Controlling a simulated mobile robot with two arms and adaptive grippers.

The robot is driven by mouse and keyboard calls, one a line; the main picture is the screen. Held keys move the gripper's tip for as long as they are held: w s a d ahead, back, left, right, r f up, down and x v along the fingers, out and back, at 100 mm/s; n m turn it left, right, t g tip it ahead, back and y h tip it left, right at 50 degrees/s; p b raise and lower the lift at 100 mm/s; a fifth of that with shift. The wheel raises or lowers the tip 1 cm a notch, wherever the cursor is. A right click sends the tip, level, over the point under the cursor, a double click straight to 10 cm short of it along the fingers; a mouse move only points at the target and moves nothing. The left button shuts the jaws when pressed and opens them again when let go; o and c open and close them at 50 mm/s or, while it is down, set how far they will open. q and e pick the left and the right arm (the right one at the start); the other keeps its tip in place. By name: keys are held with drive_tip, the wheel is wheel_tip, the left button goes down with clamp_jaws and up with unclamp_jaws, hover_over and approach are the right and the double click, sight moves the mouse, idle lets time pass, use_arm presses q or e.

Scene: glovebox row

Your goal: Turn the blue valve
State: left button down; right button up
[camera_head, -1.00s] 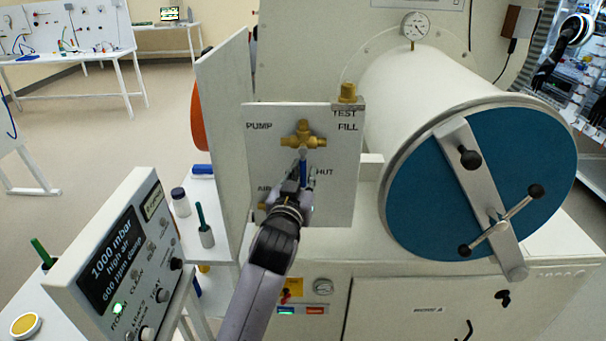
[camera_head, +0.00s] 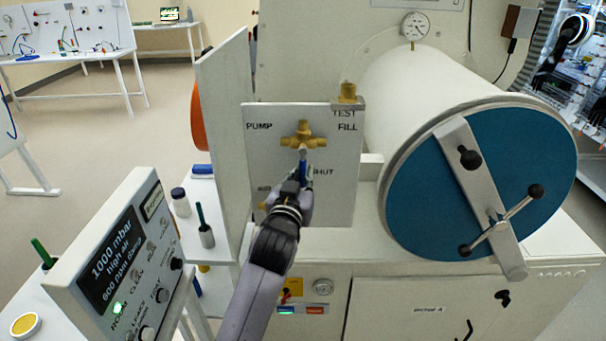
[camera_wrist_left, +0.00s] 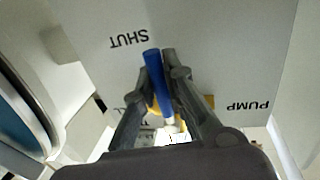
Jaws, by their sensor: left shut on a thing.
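The blue valve handle (camera_head: 304,170) hangs below a brass valve body (camera_head: 303,136) on a pale panel (camera_head: 342,200) marked PUMP, FILL, SHUT and a partly covered label. My left gripper (camera_head: 302,178) reaches up from below and is shut on the handle. In the left wrist view the blue handle (camera_wrist_left: 157,82) stands between the two dark fingers (camera_wrist_left: 160,85), its tip showing beyond them. The lower-left label is partly hidden by my gripper.
A large cylinder with a blue door (camera_head: 420,190) and crossbar stands at right. An upright pale board (camera_head: 225,150) is left of the panel. A control box (camera_head: 120,265) stands at lower left. A dark jointed arm part (camera_head: 562,45) shows at top right; its jaws are unclear.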

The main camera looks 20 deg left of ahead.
use_arm(q)
drive_tip(key=shift+s+a+r+m+g+p, duration=0.15)
drive_tip(key=shift+a+m+p, duration=0.3)
drive_tip(key=shift+m+p, duration=0.6)
drive_tip(key=shift+s+a+r+m+g+p, duration=0.15)
drive_tip(key=shift+a+m+p, duration=0.35)
drive_tip(key=shift+p, duration=0.9)
drive_tip(key=shift+s+a+r+m+g+p, duration=0.1)
drive_tip(key=shift+a+r+m+g+p, duration=0.2)
drive_tip(key=shift+m+p, duration=0.8)
drive_tip(key=shift+a+m+p, duration=0.4)
drive_tip(key=shift+m+p, duration=0.25)
drive_tip(key=shift+p, duration=0.4)
drive_tip(key=c, duration=1.6)
unclamp_jaws()
drive_tip(key=shift+c, duration=0.2)
drive_tip(key=shift+s, duration=0.1)
drive_tip(key=s+d+r, duration=0.1)
drive_tip(key=s, duration=1)
drive_tip(key=shift+s+d+r, duration=0.15)
drive_tip(key=shift+s+d, duration=0.05)
drive_tip(key=shift+s, duration=0.2)
